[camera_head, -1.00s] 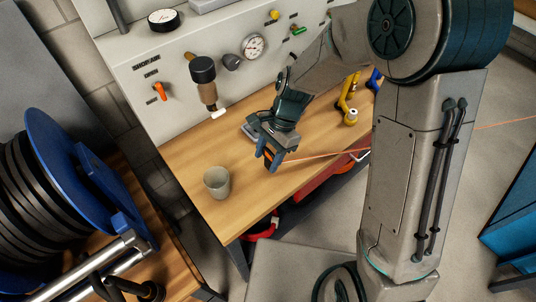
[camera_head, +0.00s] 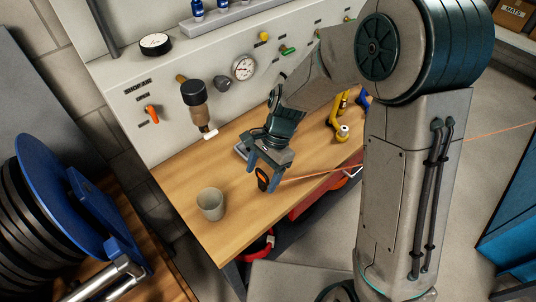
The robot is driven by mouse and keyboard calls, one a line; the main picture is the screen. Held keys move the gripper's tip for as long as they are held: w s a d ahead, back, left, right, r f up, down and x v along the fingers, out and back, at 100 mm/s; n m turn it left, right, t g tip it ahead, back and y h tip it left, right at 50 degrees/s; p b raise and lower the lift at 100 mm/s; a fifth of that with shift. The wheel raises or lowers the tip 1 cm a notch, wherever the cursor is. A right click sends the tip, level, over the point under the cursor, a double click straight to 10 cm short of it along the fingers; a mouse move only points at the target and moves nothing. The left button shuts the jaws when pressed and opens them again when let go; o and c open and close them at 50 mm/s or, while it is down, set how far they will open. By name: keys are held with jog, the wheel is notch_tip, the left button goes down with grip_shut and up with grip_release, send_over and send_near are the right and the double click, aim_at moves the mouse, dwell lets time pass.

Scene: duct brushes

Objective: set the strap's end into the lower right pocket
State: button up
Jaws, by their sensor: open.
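My gripper (camera_head: 264,172) is over the front edge of the wooden bench, pointing down, with its blue-tipped fingers apart. A small black and orange piece (camera_head: 262,179) shows between the fingers; it may be the strap's end. I cannot tell whether it touches either finger or rests on anything. A thin orange line (camera_head: 318,174), perhaps the strap, runs from there to the right, passes behind my arm and continues to the right edge. I cannot make out any pockets or the lower right pocket in this view.
A grey cup (camera_head: 210,204) stands on the bench (camera_head: 185,182) left of my gripper. A yellow fitting (camera_head: 340,115) stands at the bench's right end. A grey panel (camera_head: 160,80) with gauges and valves rises behind. A blue reel (camera_head: 60,190) is at left.

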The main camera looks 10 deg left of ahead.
jog(key=v, duration=1)
jog(key=s+d+r+n+t+h, duration=0.1)
jog(key=s+d+r+n+t, duration=0.1)
jog(key=d, duration=0.4)
jog(key=s+d+r+n+t, duration=0.2)
jog(key=s+d+n, duration=0.1)
jog(key=s+d, duration=0.2)
jog(key=s+d+r+n+t+h, duration=0.1)
jog(key=s+d+r+n+t, duration=0.1)
jog(key=d, duration=0.6)
jog(key=shift+s+d+r+n+h, duration=0.3)
jog(key=shift+s+d+r+n, duration=0.1)
jog(key=shift+s, duration=0.4)
jog(key=shift+s+d+f+t, duration=0.1)
jog(key=shift+s+d+t, duration=0.15)
jog(key=shift+t, duration=0.05)
jog(key=shift+c, duration=1.2)
jog(key=shift+s+d, duration=0.1)
jog(key=c, duration=0.5)
jog(key=shift+n, duration=0.3)
